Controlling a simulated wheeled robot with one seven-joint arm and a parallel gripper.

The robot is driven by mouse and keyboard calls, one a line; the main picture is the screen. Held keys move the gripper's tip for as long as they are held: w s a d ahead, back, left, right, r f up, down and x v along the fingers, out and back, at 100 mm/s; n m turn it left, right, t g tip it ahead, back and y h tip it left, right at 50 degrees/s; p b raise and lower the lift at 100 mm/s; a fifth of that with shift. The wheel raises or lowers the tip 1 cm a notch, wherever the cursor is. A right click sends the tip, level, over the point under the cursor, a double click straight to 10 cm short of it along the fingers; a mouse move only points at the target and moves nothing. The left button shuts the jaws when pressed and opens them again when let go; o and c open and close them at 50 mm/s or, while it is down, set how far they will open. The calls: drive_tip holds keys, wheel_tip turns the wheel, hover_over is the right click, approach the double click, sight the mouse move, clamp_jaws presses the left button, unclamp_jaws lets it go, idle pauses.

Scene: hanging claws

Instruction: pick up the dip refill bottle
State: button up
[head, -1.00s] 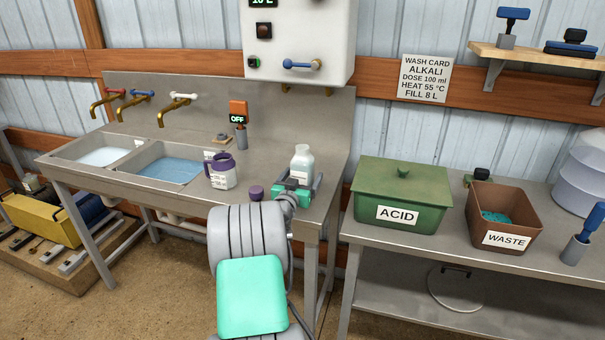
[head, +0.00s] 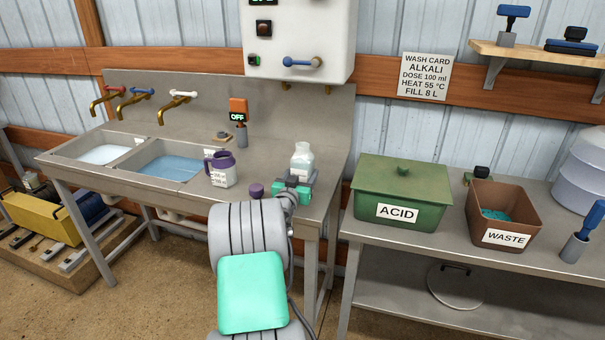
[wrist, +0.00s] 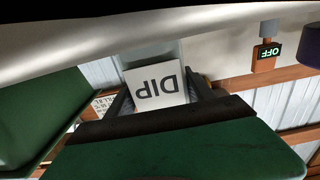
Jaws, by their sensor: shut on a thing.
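The dip refill bottle (head: 302,160) is a pale, translucent bottle standing on the right end of the sink counter. In the wrist view its white label (wrist: 156,88) reads DIP upside down. My gripper (head: 298,184) reaches it from the front, low on its body. The dark fingers are closed on both sides of the bottle, one at each edge of the label. The bottle is upright, and I cannot see a gap under it because my gripper hides its base.
A purple-topped jug (head: 221,170) and a small purple knob-like item (head: 256,191) are left of the bottle. A green ACID bin (head: 400,192) and brown WASTE bin (head: 502,215) stand on the right table. The wall unit (head: 298,40) hangs above. Bare counter lies behind the bottle.

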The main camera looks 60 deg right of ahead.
clamp_jaws()
drive_tip(key=shift+r, duration=0.1)
drive_tip(key=shift+r, duration=0.1)
drive_tip(key=shift+r, duration=1.25)
drive_tip(key=w+a+r+b, duration=0.2)
drive_tip(key=w+a+r, duration=0.6)
drive_tip(key=a+r, duration=0.2)
drive_tip(key=shift+a+r, duration=0.15)
drive_tip(key=shift+a, duration=0.6)
